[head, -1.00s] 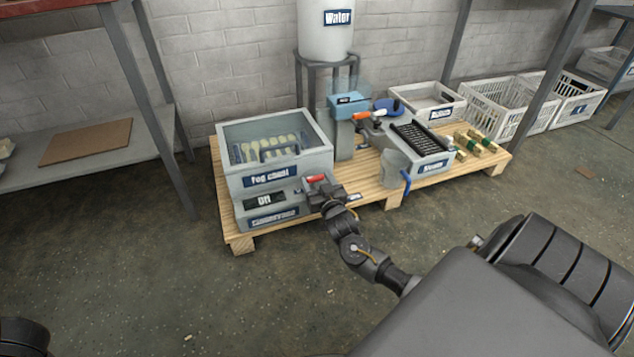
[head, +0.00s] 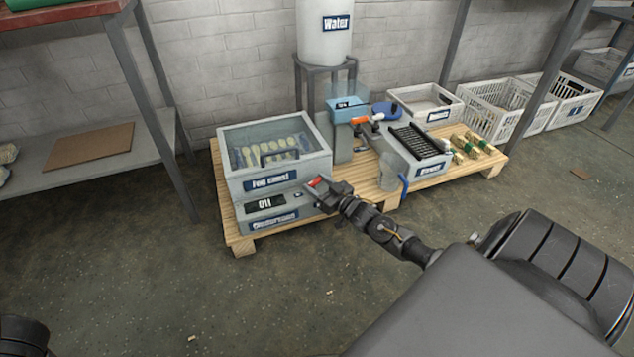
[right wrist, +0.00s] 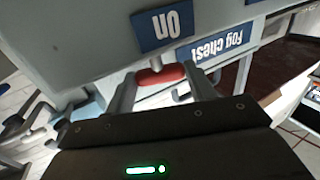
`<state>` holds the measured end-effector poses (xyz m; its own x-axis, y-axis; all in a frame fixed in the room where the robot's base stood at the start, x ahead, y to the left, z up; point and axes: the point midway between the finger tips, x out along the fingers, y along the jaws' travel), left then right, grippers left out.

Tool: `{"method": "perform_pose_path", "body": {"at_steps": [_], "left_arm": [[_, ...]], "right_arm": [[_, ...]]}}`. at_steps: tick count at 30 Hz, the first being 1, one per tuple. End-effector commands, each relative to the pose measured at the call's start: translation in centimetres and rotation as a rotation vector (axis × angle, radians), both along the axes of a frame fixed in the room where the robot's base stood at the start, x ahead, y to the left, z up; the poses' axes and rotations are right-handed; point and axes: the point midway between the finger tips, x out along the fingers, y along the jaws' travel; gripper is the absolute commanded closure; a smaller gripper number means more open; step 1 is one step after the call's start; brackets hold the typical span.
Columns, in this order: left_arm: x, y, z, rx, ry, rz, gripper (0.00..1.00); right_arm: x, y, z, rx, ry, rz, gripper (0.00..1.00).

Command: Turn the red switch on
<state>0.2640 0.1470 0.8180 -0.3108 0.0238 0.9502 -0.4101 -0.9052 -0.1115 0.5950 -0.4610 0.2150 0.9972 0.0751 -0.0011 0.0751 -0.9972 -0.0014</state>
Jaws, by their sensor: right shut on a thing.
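The red switch (head: 314,182) is a small red handle on the right part of the grey fog chest's (head: 277,160) lower front. My right gripper (head: 322,189) reaches it from the right and front. In the right wrist view the red handle (right wrist: 160,75) lies between the two fingers, and the right gripper (right wrist: 160,82) is shut on it. A blue "ON" plate (right wrist: 163,24) is just beside the switch there, and the "Fog chest" label (right wrist: 218,62) is further right. A black display (head: 265,203) on the chest seems to read "Off". My left gripper is not in view.
The chest stands on a wooden pallet (head: 243,247) with a press unit (head: 420,145), a blue-handled valve (head: 403,186) and brass-coloured pieces (head: 475,144). A water tank (head: 324,42) stands behind. White crates (head: 500,105) are at the back right. The floor in front is clear.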

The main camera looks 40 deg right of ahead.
Motion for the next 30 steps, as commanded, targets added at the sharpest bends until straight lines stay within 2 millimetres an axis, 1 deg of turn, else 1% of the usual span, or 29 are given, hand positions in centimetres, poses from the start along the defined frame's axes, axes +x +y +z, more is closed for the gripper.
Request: {"method": "perform_pose_path", "body": {"at_steps": [1, 6, 15, 21, 30], "left_arm": [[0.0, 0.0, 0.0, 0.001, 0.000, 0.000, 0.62], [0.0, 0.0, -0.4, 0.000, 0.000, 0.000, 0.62], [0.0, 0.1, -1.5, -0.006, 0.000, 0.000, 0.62], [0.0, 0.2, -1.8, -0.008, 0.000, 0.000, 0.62], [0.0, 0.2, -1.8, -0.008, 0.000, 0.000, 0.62]], "right_arm": [[0.0, -0.3, 0.0, -0.004, 0.002, 0.037, 0.68], [0.1, -0.5, -0.1, -0.003, 0.001, 0.167, 0.68], [0.2, -0.7, -0.2, -0.003, -0.001, 0.323, 0.68], [0.2, -0.7, -0.1, -0.003, -0.001, 0.368, 0.68], [0.2, -0.7, 0.0, -0.003, -0.001, 0.381, 0.68]]}}
